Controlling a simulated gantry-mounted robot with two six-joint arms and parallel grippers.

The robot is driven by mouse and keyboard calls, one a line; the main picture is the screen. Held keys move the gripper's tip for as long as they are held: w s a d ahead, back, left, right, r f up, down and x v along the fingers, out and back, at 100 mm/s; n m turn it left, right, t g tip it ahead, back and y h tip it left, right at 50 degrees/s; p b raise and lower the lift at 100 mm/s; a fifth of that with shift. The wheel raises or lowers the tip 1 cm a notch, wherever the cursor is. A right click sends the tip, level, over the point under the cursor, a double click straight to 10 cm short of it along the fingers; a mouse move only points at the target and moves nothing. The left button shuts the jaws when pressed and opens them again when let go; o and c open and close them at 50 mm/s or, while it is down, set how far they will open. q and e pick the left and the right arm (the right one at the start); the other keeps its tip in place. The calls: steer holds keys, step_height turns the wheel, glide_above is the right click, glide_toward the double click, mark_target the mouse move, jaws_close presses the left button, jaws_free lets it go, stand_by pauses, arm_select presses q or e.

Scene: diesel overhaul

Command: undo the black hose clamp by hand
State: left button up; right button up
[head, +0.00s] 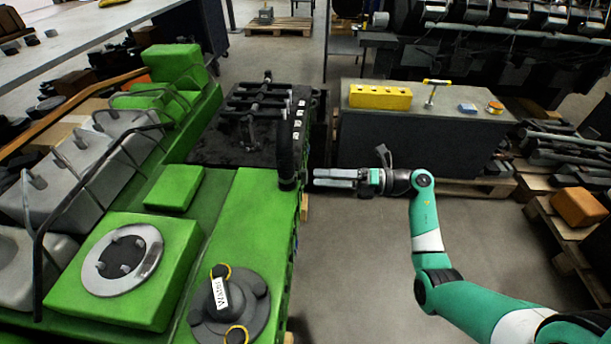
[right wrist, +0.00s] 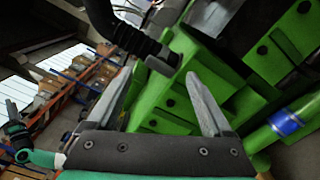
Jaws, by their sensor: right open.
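The black hose (head: 285,140) curves down to the near right edge of the green engine in the head view. It also shows at the top of the right wrist view (right wrist: 120,35). A dark collar at its lower end (head: 288,184), apparently the clamp, shows as a grey-black block in the right wrist view (right wrist: 164,63). My right gripper (head: 316,178) is open and points left at this end. In the right wrist view the block shows between the fingertips (right wrist: 159,74), apparently just beyond them; contact is unclear. A small teal arm, apparently my left, shows with its gripper (right wrist: 11,108) too small to read.
The green engine (head: 225,215) fills the left, with a cap labelled Water (head: 230,305) near its front. A grey bench (head: 420,140) behind my right arm holds a yellow block (head: 380,97) and a yellow T-handled tool (head: 434,90). Floor below the arm is clear.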

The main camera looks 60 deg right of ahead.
mark_target(305, 183)
steer(key=w+m+p, duration=0.1)
steer(key=m+p, duration=0.4)
steer(key=m, duration=0.2)
steer(key=w+a+m+p, duration=0.1)
steer(key=m+p, duration=0.3)
steer(key=m, duration=0.4)
steer(key=w+a+m+p, duration=0.1)
steer(key=w+m+p, duration=0.1)
steer(key=m+p, duration=0.3)
steer(key=shift+w+m+p, duration=0.15)
steer(key=shift+m+p, duration=0.05)
steer(key=shift+m, duration=0.65)
steer(key=shift+w+m+p, duration=0.15)
steer(key=shift+m, duration=0.7)
jaws_close()
